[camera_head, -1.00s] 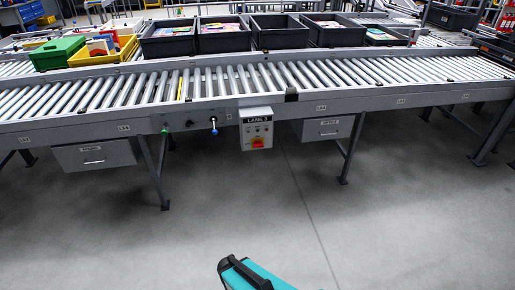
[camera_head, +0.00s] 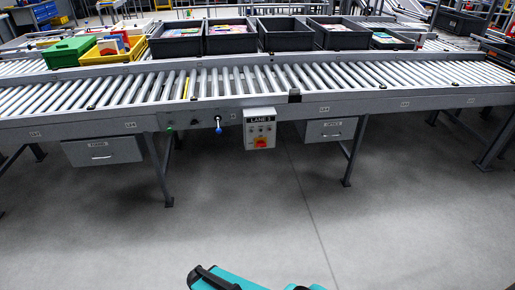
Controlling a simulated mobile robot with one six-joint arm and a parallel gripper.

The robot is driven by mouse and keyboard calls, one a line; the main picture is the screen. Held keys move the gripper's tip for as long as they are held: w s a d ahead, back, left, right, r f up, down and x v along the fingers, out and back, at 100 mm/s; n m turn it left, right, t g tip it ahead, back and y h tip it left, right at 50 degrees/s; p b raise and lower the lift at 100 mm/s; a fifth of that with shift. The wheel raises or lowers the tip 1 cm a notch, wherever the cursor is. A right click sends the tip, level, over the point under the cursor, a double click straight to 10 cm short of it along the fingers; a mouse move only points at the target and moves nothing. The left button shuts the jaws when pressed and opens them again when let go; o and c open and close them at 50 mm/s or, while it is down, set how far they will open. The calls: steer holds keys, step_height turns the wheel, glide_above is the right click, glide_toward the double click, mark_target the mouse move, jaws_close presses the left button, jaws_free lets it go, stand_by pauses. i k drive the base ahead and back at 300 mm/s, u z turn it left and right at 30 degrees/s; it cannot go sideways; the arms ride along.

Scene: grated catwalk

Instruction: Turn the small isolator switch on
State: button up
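A small grey control box (camera_head: 250,133) labelled "LANE" hangs on the front rail of the roller conveyor. A red rotary switch on a yellow plate (camera_head: 262,142) sits low on its face and looks like the isolator. It is too small to tell which way its handle points. Small buttons or lamps sit above it. Left of the box, the rail carries a lever with a blue tip (camera_head: 218,130), a dark knob (camera_head: 195,122) and a green button (camera_head: 169,130). My gripper is not in view; only teal and black parts of my own body show at the bottom edge.
The roller conveyor (camera_head: 400,103) spans the view. Grey drawers (camera_head: 102,151) and (camera_head: 331,130) hang under it beside its legs. Dark bins (camera_head: 176,48), a yellow bin (camera_head: 104,57) and a green box (camera_head: 80,50) stand behind. The floor in front is clear.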

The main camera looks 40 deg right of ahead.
mark_target(261, 143)
steer(key=i, duration=1)
